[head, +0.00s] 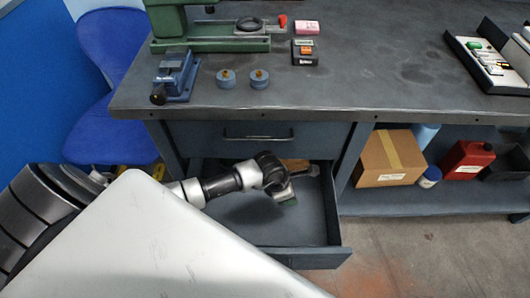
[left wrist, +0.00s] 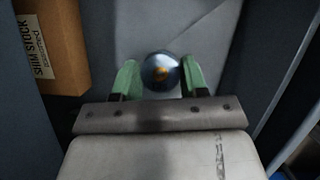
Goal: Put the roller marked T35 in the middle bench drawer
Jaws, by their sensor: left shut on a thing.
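My left gripper (head: 288,197) is inside an open bench drawer (head: 318,215), below a shut drawer. In the left wrist view its green fingertips (left wrist: 160,78) are shut on a round, shiny blue-grey roller (left wrist: 158,70) with a brass-coloured centre. The roller is over the drawer's grey floor; I cannot tell whether it touches it. No mark is readable on it, and in the head view it is hidden. Two blue-grey round pieces with brass knobs, one at left (head: 226,78) and one at right (head: 260,79), stand on the bench top. My right gripper is out of view.
A brown box marked SHIM STOCK (left wrist: 55,45) lies in the drawer, left of the gripper in the wrist view. The shut drawer (head: 230,138) and bench top (head: 370,75) are above. A blue vise (head: 175,78) stands near the bench edge. The drawer's front right looks clear.

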